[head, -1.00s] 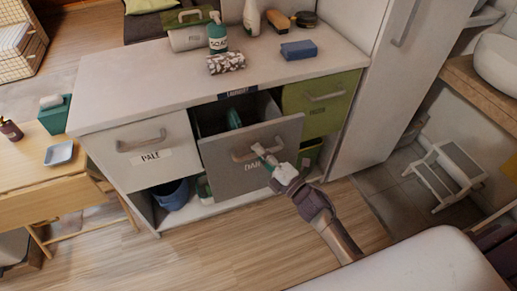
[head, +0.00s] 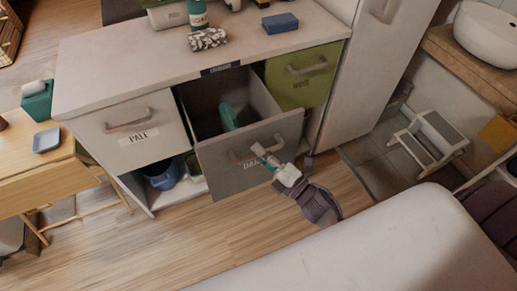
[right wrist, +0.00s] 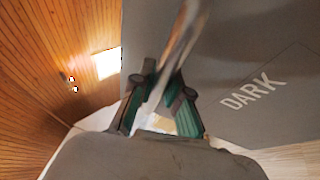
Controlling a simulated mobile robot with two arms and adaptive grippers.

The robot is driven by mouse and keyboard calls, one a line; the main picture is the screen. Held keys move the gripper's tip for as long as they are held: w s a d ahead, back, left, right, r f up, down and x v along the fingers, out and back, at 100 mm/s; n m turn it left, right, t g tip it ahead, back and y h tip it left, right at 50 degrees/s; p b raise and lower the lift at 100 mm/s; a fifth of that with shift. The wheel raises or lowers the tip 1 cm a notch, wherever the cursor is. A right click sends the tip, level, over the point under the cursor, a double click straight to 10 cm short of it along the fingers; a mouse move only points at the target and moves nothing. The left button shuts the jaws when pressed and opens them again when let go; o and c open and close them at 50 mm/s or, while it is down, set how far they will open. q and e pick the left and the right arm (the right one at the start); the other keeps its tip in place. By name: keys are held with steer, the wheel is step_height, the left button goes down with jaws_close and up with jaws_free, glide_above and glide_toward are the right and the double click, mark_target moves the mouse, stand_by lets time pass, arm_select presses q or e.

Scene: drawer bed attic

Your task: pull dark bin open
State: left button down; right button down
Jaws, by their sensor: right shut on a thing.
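The dark bin (head: 228,172) is a grey drawer in the middle of the laundry cabinet, pulled out with its inside showing. A green item (head: 228,117) stands inside it. My right gripper (head: 268,160) is shut on the bin's handle (head: 240,157) at the front. In the right wrist view the gripper's green-padded fingers (right wrist: 162,108) close around the handle bar, beside the grey front (right wrist: 225,60) lettered DARK. My left gripper is not in view.
A white bin (head: 133,127) marked PALE is at the left and a green bin (head: 303,77) at the right, both shut. A blue bucket (head: 160,174) stands on the shelf below. A white step stool (head: 430,140) stands at the right. A pale surface (head: 400,245) fills the near right.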

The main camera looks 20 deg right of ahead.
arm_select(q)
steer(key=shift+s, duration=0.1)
arm_select(e)
steer(key=c, duration=1.1)
jaws_free()
steer(key=shift+c, duration=0.2)
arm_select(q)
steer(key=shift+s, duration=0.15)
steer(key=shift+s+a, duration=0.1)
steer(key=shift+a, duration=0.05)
arm_select(e)
steer(key=shift+s, duration=0.1)
steer(key=v, duration=1.2)
